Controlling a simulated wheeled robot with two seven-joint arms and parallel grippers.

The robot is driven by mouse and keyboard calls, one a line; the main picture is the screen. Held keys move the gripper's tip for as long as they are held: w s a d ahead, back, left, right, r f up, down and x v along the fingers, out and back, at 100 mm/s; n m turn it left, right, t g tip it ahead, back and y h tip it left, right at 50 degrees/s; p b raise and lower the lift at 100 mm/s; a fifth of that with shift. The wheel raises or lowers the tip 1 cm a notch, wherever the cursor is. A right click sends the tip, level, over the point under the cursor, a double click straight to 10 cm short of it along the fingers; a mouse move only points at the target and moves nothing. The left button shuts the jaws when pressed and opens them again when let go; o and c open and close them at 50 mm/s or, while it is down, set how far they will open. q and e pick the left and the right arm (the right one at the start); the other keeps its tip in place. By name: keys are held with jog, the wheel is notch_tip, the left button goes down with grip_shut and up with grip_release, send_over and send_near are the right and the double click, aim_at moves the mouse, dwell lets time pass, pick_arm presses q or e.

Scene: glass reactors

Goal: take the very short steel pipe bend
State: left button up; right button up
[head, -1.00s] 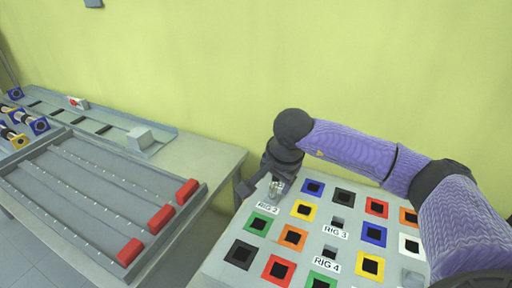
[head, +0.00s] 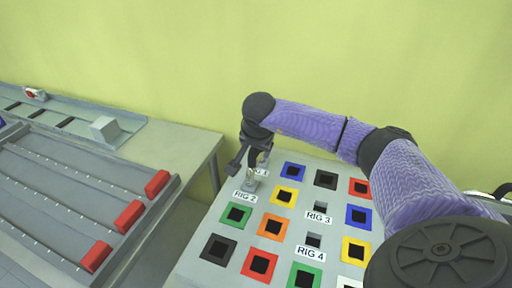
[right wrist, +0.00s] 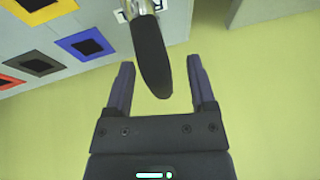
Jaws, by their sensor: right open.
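A small silvery metal piece (head: 251,183), which looks like the short steel pipe bend, stands on the pale board by the RIG 2 label. In the right wrist view a shiny metal piece (right wrist: 136,8) shows at the top edge, mostly cut off. A dark rounded bar (right wrist: 151,55) extends from it. My right gripper (head: 250,162) is over the board's far left corner, close to the metal piece. In the right wrist view my right gripper (right wrist: 160,65) is open, with the dark bar's end between its fingers; I cannot tell whether they touch. My left gripper is out of view.
The pale board (head: 208,222) carries several coloured square frames with dark holes. To the left, a grey rack (head: 60,205) holds red blocks, with a pale block (head: 105,129) behind it. A gap separates the two tables. A yellow-green wall (head: 300,60) stands behind.

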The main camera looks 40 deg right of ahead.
grip_shut()
dwell(1.3)
